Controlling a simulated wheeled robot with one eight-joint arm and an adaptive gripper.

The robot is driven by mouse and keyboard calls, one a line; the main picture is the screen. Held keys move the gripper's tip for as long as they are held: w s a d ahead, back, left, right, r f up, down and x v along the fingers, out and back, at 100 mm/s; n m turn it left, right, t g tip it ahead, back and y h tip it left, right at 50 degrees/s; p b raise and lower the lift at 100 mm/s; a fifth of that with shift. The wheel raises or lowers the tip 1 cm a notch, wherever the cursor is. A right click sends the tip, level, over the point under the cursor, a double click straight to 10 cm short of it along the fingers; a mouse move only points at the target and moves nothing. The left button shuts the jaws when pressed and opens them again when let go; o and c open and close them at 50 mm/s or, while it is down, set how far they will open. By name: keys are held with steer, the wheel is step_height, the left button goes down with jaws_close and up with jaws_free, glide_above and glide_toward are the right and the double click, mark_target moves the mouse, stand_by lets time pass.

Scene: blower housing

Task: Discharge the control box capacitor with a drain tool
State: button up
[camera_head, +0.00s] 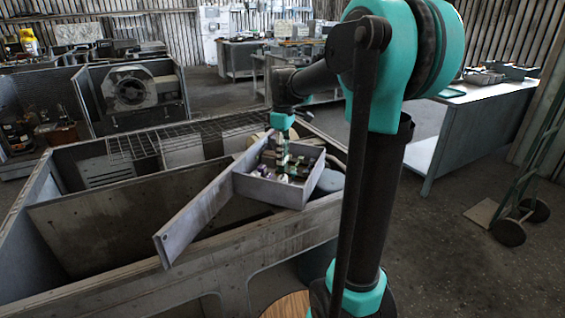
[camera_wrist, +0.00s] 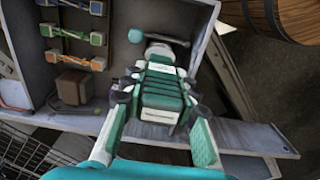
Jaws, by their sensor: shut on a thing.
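The open control box (camera_head: 300,195) sits on the housing with small parts inside. It also shows in the wrist view (camera_wrist: 198,25). My gripper (camera_head: 283,150) reaches down over the box. In the wrist view my gripper (camera_wrist: 157,98) is shut on a green, ribbed tool with grey ends, which I take for the drain tool (camera_wrist: 163,85). The tool's far end points into the box. A pale rounded piece (camera_wrist: 159,52) is at that end; I cannot tell whether it is the tool's tip or the capacitor, nor whether they touch.
A brown block (camera_wrist: 75,87) and several coloured fuse-like parts (camera_wrist: 80,38) line the box's left side. A teal-knobbed lever (camera_wrist: 135,36) is beside the tool's far end. The box's lid (camera_head: 195,222) hangs open across the large housing (camera_head: 200,245). A wire grid (camera_head: 185,132) lies behind.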

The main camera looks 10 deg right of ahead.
steer(key=shift+r, duration=2.65)
